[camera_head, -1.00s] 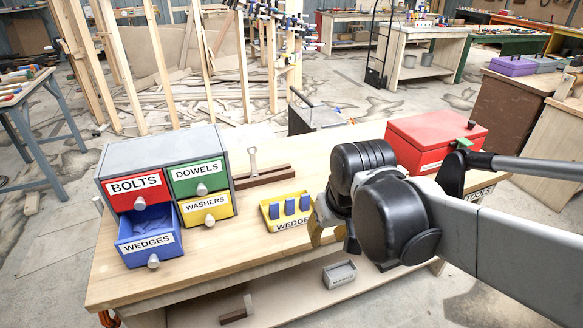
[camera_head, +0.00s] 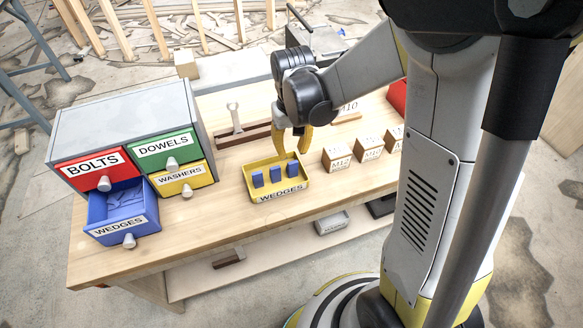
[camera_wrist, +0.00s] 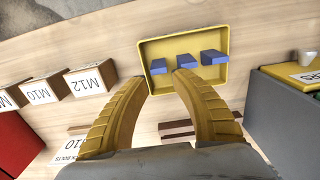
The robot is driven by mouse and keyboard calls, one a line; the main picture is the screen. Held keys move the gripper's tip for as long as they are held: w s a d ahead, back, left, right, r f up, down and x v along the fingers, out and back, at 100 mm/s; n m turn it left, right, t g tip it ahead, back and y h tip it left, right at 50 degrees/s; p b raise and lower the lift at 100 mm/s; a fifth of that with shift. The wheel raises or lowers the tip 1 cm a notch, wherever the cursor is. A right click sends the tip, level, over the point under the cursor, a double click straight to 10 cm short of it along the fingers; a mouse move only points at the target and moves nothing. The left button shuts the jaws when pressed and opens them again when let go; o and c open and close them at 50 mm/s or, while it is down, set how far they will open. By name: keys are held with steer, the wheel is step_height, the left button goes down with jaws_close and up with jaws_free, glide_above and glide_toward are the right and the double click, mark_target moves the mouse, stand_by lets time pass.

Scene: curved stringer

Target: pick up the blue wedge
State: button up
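Three blue wedges stand in a row in the yellow tray labelled WEDGES (camera_head: 280,194): left (camera_head: 258,179), middle (camera_head: 275,174) and right (camera_head: 292,168). The wrist view shows the tray (camera_wrist: 235,92) with its wedges (camera_wrist: 158,67), (camera_wrist: 186,61) and (camera_wrist: 213,57). More blue pieces lie in the pulled-out blue WEDGES drawer (camera_head: 125,228). My gripper (camera_head: 293,146) is at the tray's back side, its yellow fingers pointing down. In the wrist view my gripper (camera_wrist: 164,78) is open and empty, its fingertips near the wedges. Contact with the tray cannot be told.
The grey drawer cabinet (camera_head: 135,112) stands left of the tray. Wooden blocks labelled M12 (camera_head: 338,162) and M10 sit right of it. A wrench (camera_head: 234,117) stands in a brown holder behind. The tabletop (camera_head: 215,232) before the tray is clear.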

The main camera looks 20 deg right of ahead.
mark_target(293, 162)
step_height(293, 162, down, 5)
steer(key=shift+d+f+b, duration=0.1)
steer(key=shift+b, duration=1.05)
steer(key=c, duration=0.6)
steer(key=shift+r, duration=0.2)
